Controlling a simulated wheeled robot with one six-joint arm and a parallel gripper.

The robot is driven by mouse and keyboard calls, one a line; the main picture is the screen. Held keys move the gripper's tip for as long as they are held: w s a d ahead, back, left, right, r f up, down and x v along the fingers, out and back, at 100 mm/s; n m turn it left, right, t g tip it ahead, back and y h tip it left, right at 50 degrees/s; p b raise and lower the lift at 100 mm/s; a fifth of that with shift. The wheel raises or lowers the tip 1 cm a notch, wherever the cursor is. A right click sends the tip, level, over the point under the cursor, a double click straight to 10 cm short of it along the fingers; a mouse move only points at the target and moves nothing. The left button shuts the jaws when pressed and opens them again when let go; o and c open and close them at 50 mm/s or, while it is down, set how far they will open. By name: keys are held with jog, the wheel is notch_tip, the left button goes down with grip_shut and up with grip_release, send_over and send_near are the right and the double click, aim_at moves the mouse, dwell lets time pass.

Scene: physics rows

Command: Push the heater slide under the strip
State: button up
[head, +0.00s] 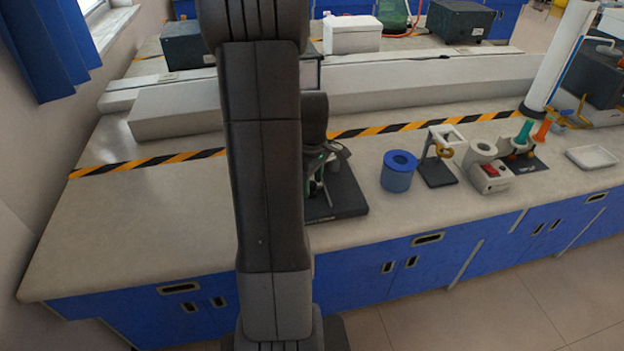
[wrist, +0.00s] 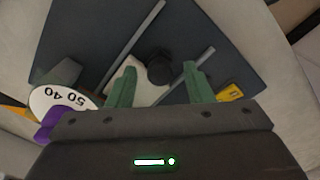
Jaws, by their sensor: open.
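A dark base plate (wrist: 245,45) fills the wrist view, with two thin grey rails across it. Between the rails is a pale block (wrist: 128,72) with a black round knob (wrist: 160,68), which looks like the heater slide. My gripper (wrist: 159,72) is open, its green fingers on either side of the knob. I cannot tell whether they touch it. A white dial (wrist: 62,103) marked 50 and 40 is at the left. I cannot make out the strip for certain. In the head view the base plate (head: 348,198) is partly hidden behind my arm.
Right of the plate stand a blue cylinder (head: 398,172), a small stand (head: 438,160) and a white device with a red switch (head: 490,172). A striped tape line (head: 170,158) runs across the bench. The bench left of my arm is clear. Long grey blocks lie behind.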

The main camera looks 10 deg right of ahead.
jog(key=shift+r, duration=0.15)
notch_tip(320, 180, up, 14)
jog(key=shift+f, duration=0.2)
